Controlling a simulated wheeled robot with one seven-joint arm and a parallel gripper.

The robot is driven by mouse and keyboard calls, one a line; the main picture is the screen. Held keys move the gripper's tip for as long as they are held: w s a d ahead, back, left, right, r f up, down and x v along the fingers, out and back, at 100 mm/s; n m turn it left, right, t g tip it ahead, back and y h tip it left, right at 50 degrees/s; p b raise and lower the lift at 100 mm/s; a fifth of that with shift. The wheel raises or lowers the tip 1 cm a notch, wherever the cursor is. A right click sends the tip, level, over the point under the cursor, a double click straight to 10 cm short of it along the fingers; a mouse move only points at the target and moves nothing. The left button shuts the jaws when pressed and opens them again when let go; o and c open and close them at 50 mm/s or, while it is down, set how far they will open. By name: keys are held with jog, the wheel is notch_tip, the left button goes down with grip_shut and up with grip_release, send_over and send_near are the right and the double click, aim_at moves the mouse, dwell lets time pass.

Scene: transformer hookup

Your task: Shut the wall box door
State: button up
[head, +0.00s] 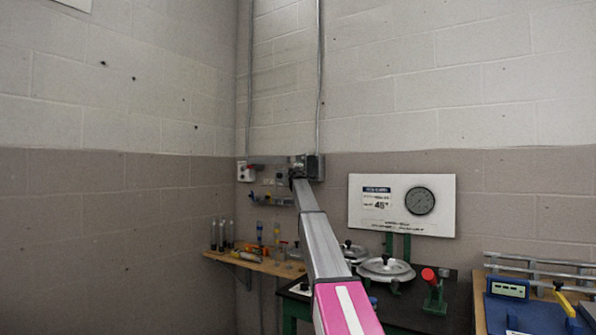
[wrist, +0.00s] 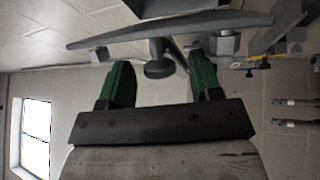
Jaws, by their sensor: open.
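The grey wall box (head: 316,166) is on the wall near the room's corner, below the vertical conduits. My arm reaches to it and hides part of it, so its door cannot be made out in the head view. In the wrist view, a long grey plate (wrist: 115,36) lies nearly edge-on past my fingertips, with a dark round knob (wrist: 160,70) on its near side. It may be the door; I cannot tell for certain. My gripper (wrist: 161,62) is open, one green finger on each side of the knob. Contact with the knob or plate is not clear.
Below are a wooden shelf (head: 262,265) with tools and a bench with lidded metal pots (head: 386,268). A white gauge panel (head: 402,204) is at right.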

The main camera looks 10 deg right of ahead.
jog(key=v, duration=0.9)
jog(key=shift+s, duration=0.15)
jog(key=shift+a, duration=0.1)
